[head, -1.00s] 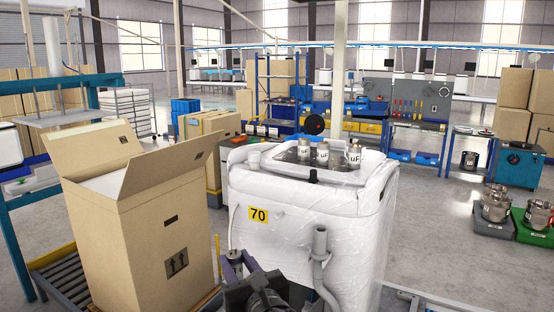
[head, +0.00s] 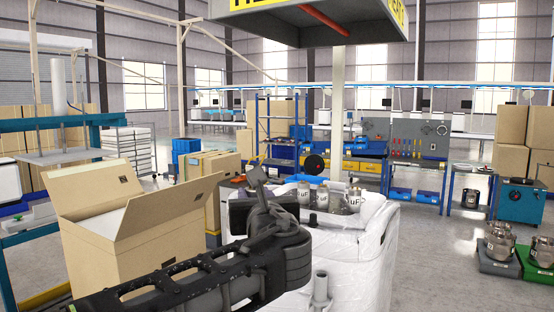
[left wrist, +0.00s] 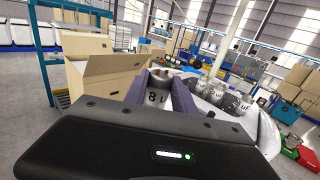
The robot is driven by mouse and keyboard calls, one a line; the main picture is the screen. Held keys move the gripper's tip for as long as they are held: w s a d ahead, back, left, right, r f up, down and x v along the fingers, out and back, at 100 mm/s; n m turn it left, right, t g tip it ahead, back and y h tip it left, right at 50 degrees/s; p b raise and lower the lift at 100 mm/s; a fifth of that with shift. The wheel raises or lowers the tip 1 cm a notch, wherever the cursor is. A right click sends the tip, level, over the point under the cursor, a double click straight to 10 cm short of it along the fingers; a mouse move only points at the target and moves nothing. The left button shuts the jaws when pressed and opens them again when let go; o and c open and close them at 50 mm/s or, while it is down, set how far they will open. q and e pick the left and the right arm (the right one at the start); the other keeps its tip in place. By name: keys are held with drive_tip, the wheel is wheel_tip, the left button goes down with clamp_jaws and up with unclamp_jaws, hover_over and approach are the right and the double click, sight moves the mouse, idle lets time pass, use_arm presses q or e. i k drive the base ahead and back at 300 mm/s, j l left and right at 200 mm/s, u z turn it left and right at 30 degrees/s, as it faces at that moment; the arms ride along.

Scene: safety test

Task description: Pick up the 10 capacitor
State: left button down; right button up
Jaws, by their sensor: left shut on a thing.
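My left gripper (head: 256,185) reaches in from the lower left in the head view, over the left part of the white wrapped machine top. In the left wrist view its two purple-grey fingers (left wrist: 158,90) are shut on a grey capacitor (left wrist: 156,96). Its dark printed label looks like "8" and an unclear mark; I cannot read it surely. In the head view this capacitor is hidden behind the gripper. Three more metal capacitors marked "uF" stand upright to the right: one (head: 304,195), a second (head: 322,197), a third (head: 354,201). My right gripper is not in view.
An open cardboard box (head: 120,250) stands left of the white wrapped machine (head: 365,250), with flaps raised. A grey pipe (head: 320,287) rises at its front. A hanging sign (head: 320,28) is overhead. Workbenches (head: 420,150) stand behind.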

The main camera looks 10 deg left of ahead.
sight(304, 186)
drive_tip(key=i, duration=1)
